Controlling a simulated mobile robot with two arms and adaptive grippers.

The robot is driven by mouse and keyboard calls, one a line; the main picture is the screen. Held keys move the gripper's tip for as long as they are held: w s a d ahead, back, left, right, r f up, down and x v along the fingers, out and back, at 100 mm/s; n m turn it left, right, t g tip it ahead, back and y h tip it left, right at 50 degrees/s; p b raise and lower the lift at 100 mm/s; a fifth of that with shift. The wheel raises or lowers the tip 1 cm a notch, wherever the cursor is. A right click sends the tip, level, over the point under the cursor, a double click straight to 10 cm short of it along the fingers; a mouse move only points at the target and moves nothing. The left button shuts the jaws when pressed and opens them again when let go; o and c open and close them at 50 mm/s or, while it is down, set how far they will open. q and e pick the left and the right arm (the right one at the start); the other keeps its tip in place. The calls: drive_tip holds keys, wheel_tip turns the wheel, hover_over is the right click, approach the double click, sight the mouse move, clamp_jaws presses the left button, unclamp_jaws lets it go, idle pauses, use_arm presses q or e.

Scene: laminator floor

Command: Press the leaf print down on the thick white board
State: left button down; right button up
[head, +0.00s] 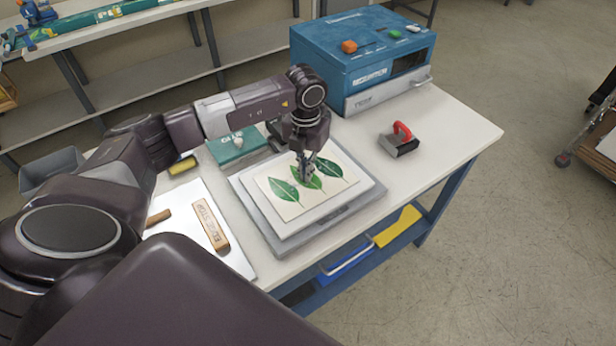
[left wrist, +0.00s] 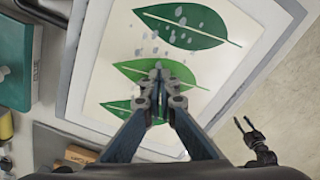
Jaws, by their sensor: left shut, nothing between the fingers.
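The leaf print (head: 305,205), a cream sheet with green leaves, lies on the thick white board (head: 346,165). The board rests on a grey base plate (head: 377,192). My left gripper (head: 306,178) is shut and empty, pointing down over the middle leaf; whether its tips touch the sheet I cannot tell. In the left wrist view the shut fingertips (left wrist: 160,90) are over the middle of the leaf print (left wrist: 128,55), and several pale grey spots show on and around the leaves. My right gripper is not in the head view; a dark two-pronged part shows at the right of the left wrist view.
A blue machine (head: 345,60) stands at the back of the table. A red-handled block (head: 401,140) is right of the board. A wooden edge stop (head: 211,225) lies on a white sheet at left, near a green box (head: 237,147). The table's right side is mostly clear.

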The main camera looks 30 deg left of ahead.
use_arm(q)
drive_tip(key=shift+s, duration=0.1)
idle(0.6)
drive_tip(key=shift+r+p, duration=0.6)
drive_tip(key=shift+r, duration=0.15)
drive_tip(key=shift+r+p, duration=1.6)
drive_tip(key=shift+r, duration=1.15)
drive_tip(key=shift+f, duration=0.1)
